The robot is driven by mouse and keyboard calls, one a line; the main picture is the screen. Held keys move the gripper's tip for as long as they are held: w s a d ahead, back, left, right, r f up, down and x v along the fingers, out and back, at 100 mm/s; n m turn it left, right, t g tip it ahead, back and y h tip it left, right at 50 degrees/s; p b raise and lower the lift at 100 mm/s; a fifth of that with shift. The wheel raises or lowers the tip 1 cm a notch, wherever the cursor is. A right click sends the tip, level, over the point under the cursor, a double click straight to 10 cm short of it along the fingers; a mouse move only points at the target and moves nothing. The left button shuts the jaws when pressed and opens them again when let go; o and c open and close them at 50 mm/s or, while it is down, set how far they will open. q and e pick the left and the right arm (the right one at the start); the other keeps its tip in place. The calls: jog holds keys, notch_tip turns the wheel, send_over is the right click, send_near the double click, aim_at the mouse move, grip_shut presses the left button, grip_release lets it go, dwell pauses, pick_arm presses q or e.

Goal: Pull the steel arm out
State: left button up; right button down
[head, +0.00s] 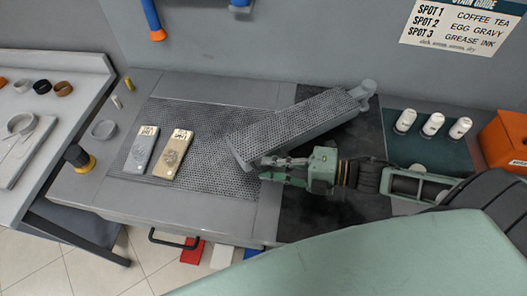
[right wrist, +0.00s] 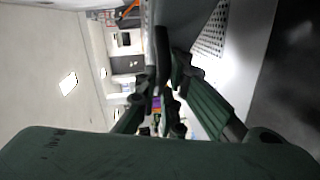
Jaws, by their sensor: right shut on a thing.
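The steel arm (head: 290,125) is a long grey perforated board above the table. It runs slantwise from a round post (head: 368,87) at upper right to its near left end. Its perforated surface also shows in the right wrist view (right wrist: 209,40). My right gripper (head: 266,168) is at that near left end, shut on the arm's edge. The fingers show close together in the right wrist view (right wrist: 160,75), and the exact contact is partly hidden. My left gripper is not in view.
Several white bottles (head: 432,125) stand on a dark tray at right, beside an orange box (head: 505,140). A black handle (head: 172,241) is on the table's front.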

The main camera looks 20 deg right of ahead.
jog(key=shift+s+f, duration=0.1)
jog(key=shift+s, duration=0.05)
jog(key=c, duration=2.2)
grip_release()
jog(key=shift+o, duration=0.2)
jog(key=shift+s+d, duration=0.1)
jog(key=shift+s, duration=0.05)
jog(key=shift+s+d, duration=0.1)
jog(key=shift+d, duration=0.05)
jog(key=v, duration=1.2)
jog(key=shift+d, duration=0.1)
